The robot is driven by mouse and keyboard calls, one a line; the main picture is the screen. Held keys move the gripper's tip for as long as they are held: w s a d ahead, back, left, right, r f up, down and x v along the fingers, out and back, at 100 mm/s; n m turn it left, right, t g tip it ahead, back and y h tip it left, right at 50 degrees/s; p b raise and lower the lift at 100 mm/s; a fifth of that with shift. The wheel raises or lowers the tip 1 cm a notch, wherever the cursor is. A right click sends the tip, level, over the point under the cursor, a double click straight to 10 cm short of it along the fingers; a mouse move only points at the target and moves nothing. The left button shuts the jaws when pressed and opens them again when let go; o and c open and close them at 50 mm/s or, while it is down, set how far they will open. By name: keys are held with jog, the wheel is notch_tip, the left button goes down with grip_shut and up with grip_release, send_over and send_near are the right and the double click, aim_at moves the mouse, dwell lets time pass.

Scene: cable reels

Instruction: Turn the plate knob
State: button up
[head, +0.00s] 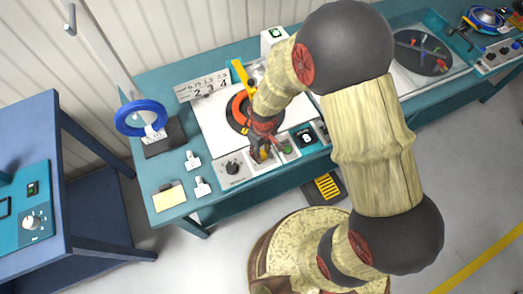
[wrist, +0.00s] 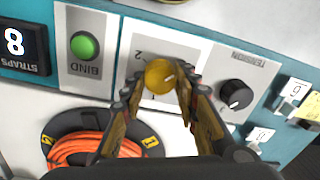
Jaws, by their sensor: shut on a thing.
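The plate knob is the round yellow knob (wrist: 159,76) on a light panel marked with numbers, between the green button and the black knob in the wrist view. In the head view it shows as a small yellow patch (head: 264,155) beside my gripper's tips. My gripper (wrist: 158,92) reaches over the panel with one finger on each side of the yellow knob and is shut on it. A short pale pointer mark shows on the knob. Part of the panel's number marking is hidden behind the knob and fingers.
A black TENSION knob (wrist: 236,95) is close beside one finger. A green BIND button (wrist: 85,45) and a STRAPS counter (wrist: 22,45) lie to the other side. An orange cable coil (wrist: 85,150) lies on the white plate nearby. A blue coil (head: 141,118) stands at the left.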

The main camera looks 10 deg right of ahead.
aim_at(263, 153)
jog(key=shift+m+p, duration=0.35)
jog(key=shift+m, duration=0.85)
jog(key=o, duration=1.2)
jog(key=shift+c, duration=0.2)
jog(key=shift+r, duration=0.15)
notch_tip(263, 153, up, 12)
jog(key=shift+d, duration=0.2)
